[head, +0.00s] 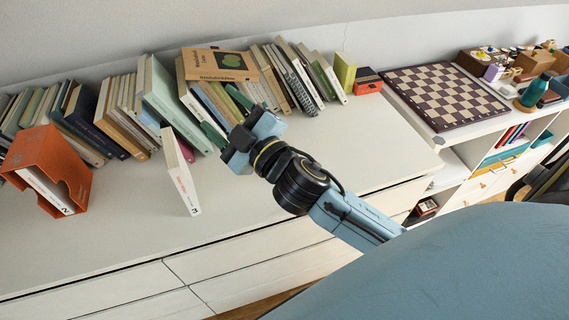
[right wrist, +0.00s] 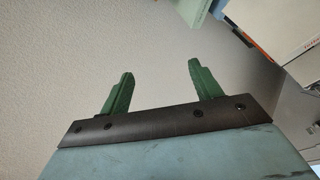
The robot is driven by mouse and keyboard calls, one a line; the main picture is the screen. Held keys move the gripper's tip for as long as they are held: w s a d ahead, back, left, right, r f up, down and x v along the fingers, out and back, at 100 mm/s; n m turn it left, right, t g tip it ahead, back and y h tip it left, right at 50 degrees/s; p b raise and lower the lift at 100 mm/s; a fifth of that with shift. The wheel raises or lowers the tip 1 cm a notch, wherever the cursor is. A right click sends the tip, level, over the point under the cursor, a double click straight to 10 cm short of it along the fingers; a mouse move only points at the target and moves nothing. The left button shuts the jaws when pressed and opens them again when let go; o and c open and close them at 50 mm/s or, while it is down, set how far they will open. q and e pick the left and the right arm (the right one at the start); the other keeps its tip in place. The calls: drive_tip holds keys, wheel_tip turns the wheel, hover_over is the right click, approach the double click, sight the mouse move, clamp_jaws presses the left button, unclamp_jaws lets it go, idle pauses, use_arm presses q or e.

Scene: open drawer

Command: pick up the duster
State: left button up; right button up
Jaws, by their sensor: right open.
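I cannot make out a duster in either view. My right gripper (head: 227,117) is above the white cabinet top, in front of the row of books. In the right wrist view its two green fingers (right wrist: 160,72) stand wide apart with nothing between them, against a plain pale surface. My left gripper is not in view.
Leaning books (head: 120,110) line the wall along the white cabinet (head: 110,235). An orange slipcase (head: 78,160) and a white upright book (head: 181,175) stand nearer. A chessboard (head: 445,95) and small items lie at right. The cabinet's front top is mostly clear.

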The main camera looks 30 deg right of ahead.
drive_tip(key=a+r+n+g+y, duration=0.2)
drive_tip(key=a+r+n+y, duration=0.4)
drive_tip(key=n+y, duration=0.45)
drive_tip(key=s+a+f+n+g+y, duration=0.3)
drive_tip(key=a+f+n+g, duration=0.3)
drive_tip(key=n+g, duration=0.75)
drive_tip(key=w+d+f+n+g+h, duration=0.1)
drive_tip(key=d+f+n+g+h, duration=0.3)
drive_tip(key=f+h, duration=0.35)
drive_tip(key=w+d+f+m+h, duration=0.15)
drive_tip(key=d+h, duration=0.35)
drive_tip(key=d, duration=0.6)
drive_tip(key=w+d+f+h, duration=0.15)
drive_tip(key=d+h, duration=0.35)
drive_tip(key=d, duration=0.5)
drive_tip(key=f, duration=0.4)
drive_tip(key=f+b, duration=0.1)
drive_tip(key=f, duration=0.1)
drive_tip(key=shift+w+d+f, duration=0.15)
drive_tip(key=shift+w+d, duration=0.05)
drive_tip(key=shift+d, duration=0.1)
drive_tip(key=shift+f, duration=0.7)
wheel_tip(320, 180, down, 5)
drive_tip(key=shift+d+r, duration=0.1)
drive_tip(key=shift+r, duration=0.1)
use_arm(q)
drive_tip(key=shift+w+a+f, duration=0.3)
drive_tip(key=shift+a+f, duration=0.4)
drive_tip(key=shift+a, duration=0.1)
